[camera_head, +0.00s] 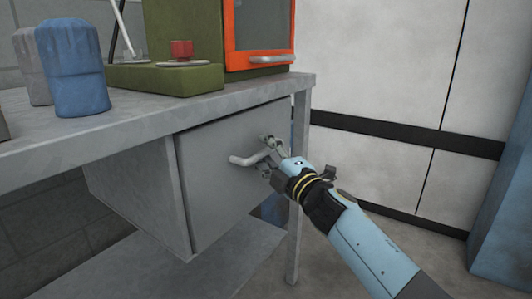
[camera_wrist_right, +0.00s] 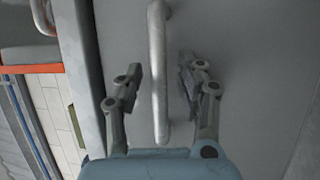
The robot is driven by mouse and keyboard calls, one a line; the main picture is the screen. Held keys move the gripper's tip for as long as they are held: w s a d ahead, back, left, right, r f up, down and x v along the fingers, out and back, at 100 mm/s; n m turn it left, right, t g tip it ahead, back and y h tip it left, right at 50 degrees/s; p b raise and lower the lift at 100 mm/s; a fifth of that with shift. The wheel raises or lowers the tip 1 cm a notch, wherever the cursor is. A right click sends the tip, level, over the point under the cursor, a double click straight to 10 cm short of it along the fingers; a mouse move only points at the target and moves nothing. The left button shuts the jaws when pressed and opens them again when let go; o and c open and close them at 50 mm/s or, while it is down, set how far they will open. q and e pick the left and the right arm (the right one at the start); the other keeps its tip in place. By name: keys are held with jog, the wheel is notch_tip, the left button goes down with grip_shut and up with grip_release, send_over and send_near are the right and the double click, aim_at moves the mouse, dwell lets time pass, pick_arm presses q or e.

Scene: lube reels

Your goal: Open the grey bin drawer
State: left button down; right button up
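The grey bin drawer (camera_head: 215,170) hangs under the workbench, its front flush with the frame, so it looks closed. Its pale bar handle (camera_head: 250,159) sticks out from the front. My right gripper (camera_head: 268,150) is at the handle's right part. In the right wrist view the handle (camera_wrist_right: 158,70) runs between the two open fingers (camera_wrist_right: 160,75), with a gap on each side. The drawer front (camera_wrist_right: 260,60) fills the background there. My left gripper is not in view.
A bench leg (camera_head: 298,200) stands right of the drawer. A lower shelf (camera_head: 190,265) lies beneath. A blue object (camera_head: 505,200) stands at far right.

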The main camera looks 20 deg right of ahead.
jog(key=shift+c, duration=0.2)
grip_shut()
dwell(0.3)
